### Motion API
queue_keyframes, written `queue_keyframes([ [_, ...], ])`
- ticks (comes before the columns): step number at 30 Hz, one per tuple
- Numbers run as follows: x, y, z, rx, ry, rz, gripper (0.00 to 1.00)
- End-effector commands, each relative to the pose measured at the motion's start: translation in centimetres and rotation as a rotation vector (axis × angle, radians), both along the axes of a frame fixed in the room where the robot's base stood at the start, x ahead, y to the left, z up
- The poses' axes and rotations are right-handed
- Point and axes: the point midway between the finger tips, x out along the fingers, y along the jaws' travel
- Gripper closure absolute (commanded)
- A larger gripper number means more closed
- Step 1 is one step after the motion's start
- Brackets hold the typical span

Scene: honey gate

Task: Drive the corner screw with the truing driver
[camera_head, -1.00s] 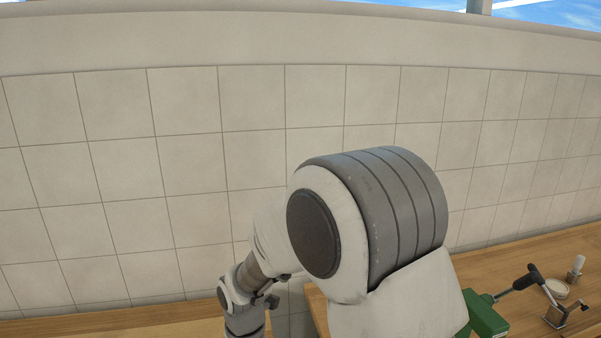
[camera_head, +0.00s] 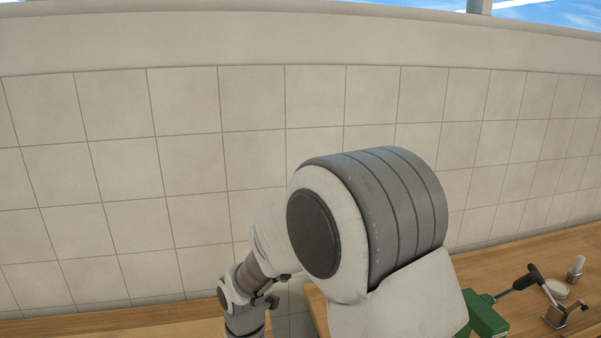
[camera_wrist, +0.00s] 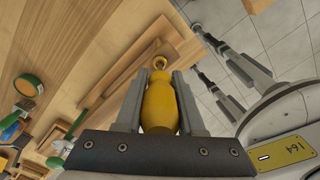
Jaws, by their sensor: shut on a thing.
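My gripper (camera_wrist: 158,105) is shut on the yellow handle of the truing driver (camera_wrist: 160,103) in the wrist view. The driver points away from the camera, and its shaft is mostly hidden behind the handle. A small brass-coloured round piece (camera_wrist: 160,62) shows just past the handle, over a wooden bar (camera_wrist: 140,75) on the bench. I cannot tell whether the driver tip touches anything. The corner screw cannot be made out. In the head view my gripper is hidden below the picture edge.
The wooden bench (camera_head: 540,251) runs along a tiled wall. A green block (camera_head: 487,318), a black-handled tool (camera_head: 528,276), a small metal stand (camera_head: 557,314) and a round dish (camera_head: 556,288) are at right.

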Motion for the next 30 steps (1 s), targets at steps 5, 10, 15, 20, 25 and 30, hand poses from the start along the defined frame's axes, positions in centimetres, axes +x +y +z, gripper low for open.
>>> queue_keyframes([
  [5, 0.0, 0.0, 0.2, 0.001, -0.001, 0.0, 1.0],
  [10, 0.0, 0.0, 0.5, 0.001, -0.001, 0.0, 1.0],
  [15, 0.0, 0.0, 0.7, 0.001, -0.001, 0.0, 1.0],
  [20, 0.0, 0.0, 1.0, 0.001, -0.001, 0.0, 1.0],
  [25, 0.0, 0.0, 1.2, 0.001, -0.001, 0.0, 1.0],
  [30, 0.0, 0.0, 1.3, 0.001, -0.001, 0.0, 1.0],
])
